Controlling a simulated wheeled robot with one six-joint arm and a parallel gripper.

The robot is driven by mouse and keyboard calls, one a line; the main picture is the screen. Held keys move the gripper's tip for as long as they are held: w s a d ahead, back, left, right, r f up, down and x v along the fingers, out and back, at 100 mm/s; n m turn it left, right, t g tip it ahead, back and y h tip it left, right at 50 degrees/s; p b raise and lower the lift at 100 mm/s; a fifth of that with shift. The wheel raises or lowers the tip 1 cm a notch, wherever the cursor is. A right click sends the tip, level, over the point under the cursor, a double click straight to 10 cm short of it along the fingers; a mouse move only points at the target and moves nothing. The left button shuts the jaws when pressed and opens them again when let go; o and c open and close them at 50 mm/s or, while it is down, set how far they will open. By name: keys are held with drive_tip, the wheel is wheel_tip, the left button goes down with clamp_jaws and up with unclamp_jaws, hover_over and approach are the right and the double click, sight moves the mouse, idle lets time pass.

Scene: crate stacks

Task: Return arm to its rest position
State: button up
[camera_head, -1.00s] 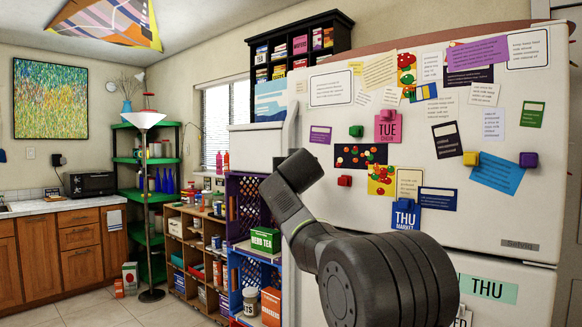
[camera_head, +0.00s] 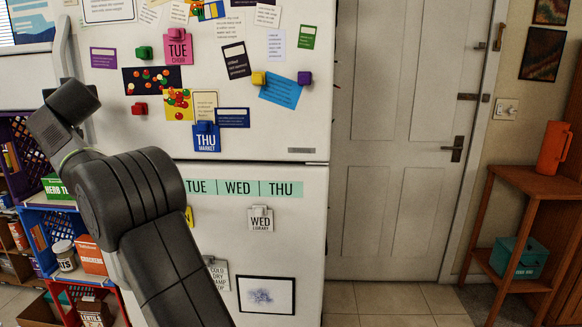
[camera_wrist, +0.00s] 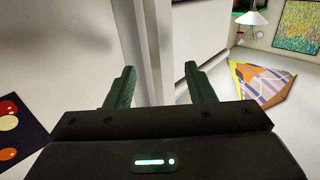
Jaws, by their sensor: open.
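My gripper shows in the wrist view (camera_wrist: 160,88), with its two green fingers spread apart and nothing between them. Behind the fingers are the pale fridge side and a vertical edge or handle; whether they touch cannot be told. In the head view my arm is bent in front of the white fridge (camera_head: 240,130), and the gripper's fingers are not visible there. The fridge front carries magnets, notes and a green THU card (camera_head: 281,188).
Left of the fridge are stacked crates, a purple one (camera_head: 30,150) above a blue one (camera_head: 75,226). A closed white door (camera_head: 395,130) is to the right. A wooden shelf (camera_head: 530,180) holds an orange jug (camera_head: 553,148) and a teal box (camera_head: 519,257). Tiled floor (camera_head: 390,300) shows before the door.

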drive_tip(key=shift+p+x, duration=1.45)
drive_tip(key=shift+x, duration=1)
drive_tip(key=shift+d, duration=0.15)
